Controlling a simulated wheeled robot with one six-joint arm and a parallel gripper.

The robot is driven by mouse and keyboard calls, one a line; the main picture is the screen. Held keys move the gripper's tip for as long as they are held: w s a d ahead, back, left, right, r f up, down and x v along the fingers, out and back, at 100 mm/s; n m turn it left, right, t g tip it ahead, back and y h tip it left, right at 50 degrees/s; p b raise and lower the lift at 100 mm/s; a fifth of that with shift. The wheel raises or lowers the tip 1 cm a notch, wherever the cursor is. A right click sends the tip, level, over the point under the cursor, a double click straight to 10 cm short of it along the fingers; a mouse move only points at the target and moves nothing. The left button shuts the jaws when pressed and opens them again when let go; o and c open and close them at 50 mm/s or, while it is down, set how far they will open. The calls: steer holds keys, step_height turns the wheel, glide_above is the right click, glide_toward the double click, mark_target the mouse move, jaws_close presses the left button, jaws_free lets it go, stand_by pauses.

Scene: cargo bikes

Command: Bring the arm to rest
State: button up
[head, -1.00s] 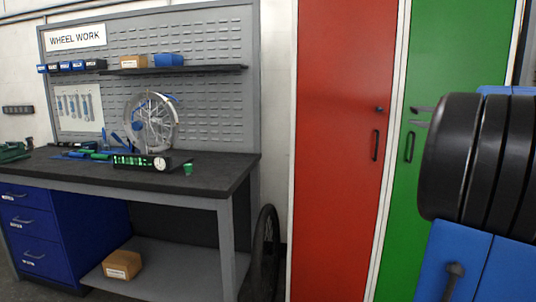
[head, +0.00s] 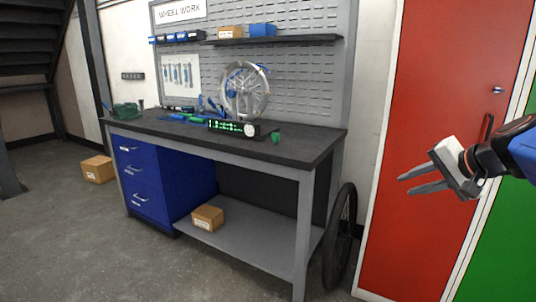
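My gripper (head: 402,184) is at the right of the head view, in front of the red locker door. Its two grey fingers point left and stand apart with nothing between them. The white gripper body joins a black wrist and a blue arm link that runs off the right edge. The gripper looks clear of the locker and the workbench. The rest of my arm is out of view.
A workbench (head: 170,127) with tools and a bicycle wheel (head: 245,90) stands left of the lockers. A red locker (head: 420,80) and a green locker (head: 495,255) are behind my gripper. Cardboard boxes lie on the lower shelf (head: 207,217) and floor (head: 97,169). Open floor lies front left.

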steer(key=s+a+f+n+g+h, duration=0.1)
steer(key=s+a+f+n, duration=0.3)
steer(key=s+f, duration=0.5)
steer(key=s+a+f+n+g+h, duration=0.2)
steer(key=s+a+f+n+g, duration=0.1)
steer(key=s+f, duration=0.6)
steer(key=s+a+n, duration=0.1)
steer(key=s+n, duration=0.1)
steer(key=shift+s+a+f+n+g, duration=0.2)
steer(key=shift+s+a+n+g, duration=0.1)
steer(key=shift+a+g, duration=0.1)
steer(key=shift+o, duration=0.4)
steer(key=shift+w, duration=0.1)
